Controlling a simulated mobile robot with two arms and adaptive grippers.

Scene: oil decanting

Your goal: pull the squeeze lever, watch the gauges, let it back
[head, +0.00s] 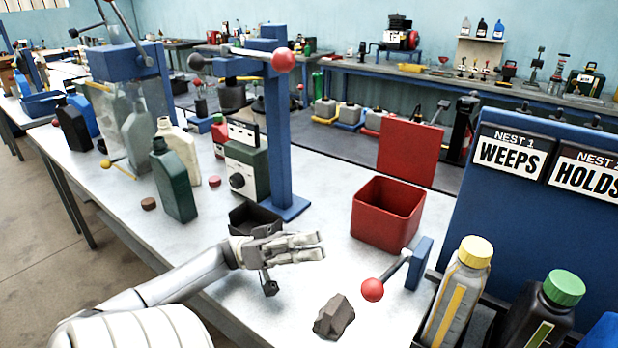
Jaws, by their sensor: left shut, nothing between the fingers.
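A lever with a red ball knob (372,290) sticks out leftward from a blue bracket (418,264) at the front right of the table. It is beside the blue nest panel (480,215) marked "WEEPS" and "HOLDS". A yellow-capped bottle (456,295) and a green-capped dark bottle (546,315) stand in front of the panel. No gauge face can be made out; small dark parts top the panel, cut off or unclear. My left gripper (316,247) is shut and empty, above the table, left of the red knob and apart from it. My right gripper is not in view.
A red bin (388,213) with its raised lid stands behind the lever. A grey lump (334,317) lies in front. A blue press stand (283,140) with another red-knobbed lever (283,60), a dark tray (255,216) and several bottles stand left and behind. The table between gripper and knob is clear.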

